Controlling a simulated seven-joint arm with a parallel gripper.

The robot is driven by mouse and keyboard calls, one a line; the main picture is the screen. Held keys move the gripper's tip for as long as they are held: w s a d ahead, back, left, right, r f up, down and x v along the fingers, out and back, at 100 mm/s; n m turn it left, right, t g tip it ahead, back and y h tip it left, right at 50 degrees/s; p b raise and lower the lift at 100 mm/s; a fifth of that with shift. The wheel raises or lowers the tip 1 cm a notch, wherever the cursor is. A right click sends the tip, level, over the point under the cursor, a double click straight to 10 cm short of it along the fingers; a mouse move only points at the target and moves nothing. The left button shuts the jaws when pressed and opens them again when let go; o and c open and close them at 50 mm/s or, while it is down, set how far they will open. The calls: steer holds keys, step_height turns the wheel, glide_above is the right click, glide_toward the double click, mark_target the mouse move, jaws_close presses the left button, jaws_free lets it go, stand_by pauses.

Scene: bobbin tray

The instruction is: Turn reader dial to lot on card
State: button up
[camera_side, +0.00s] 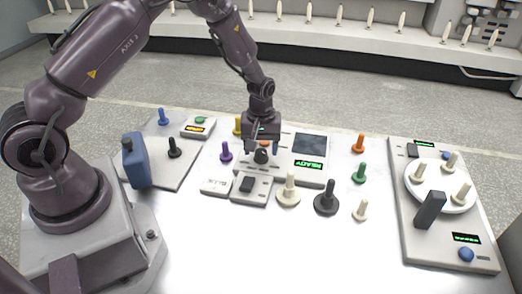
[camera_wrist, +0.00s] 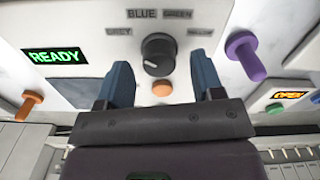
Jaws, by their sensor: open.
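The reader (camera_side: 318,178) is a grey panel with a dark screen and a green READY display (camera_wrist: 55,56). Its round black dial (camera_wrist: 158,54) has a white mark on the lower left in the wrist view. Labels BLUE, GREEN, GREY and one like YELLOW surround it. In the side view the dial (camera_side: 261,156) is just below my gripper (camera_side: 263,143). In the wrist view my gripper (camera_wrist: 160,62) is open, one blue finger on each side of the dial; contact cannot be told. A pale card (camera_side: 216,187) lies front left of the reader; its print is too small to read.
A purple peg (camera_side: 226,151) stands close left of the reader. Cream (camera_side: 289,190) and black (camera_side: 326,198) bobbins stand in front, orange (camera_side: 359,143) and green (camera_side: 360,173) ones right. A blue block (camera_side: 136,161) is left; a panel with a round white plate (camera_side: 440,203) is right.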

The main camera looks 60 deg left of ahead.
steer(key=shift+f, duration=0.75)
steer(key=c, duration=0.9)
steer(key=shift+m, duration=0.4)
steer(key=m, duration=0.3)
steer(key=shift+m, duration=1.9)
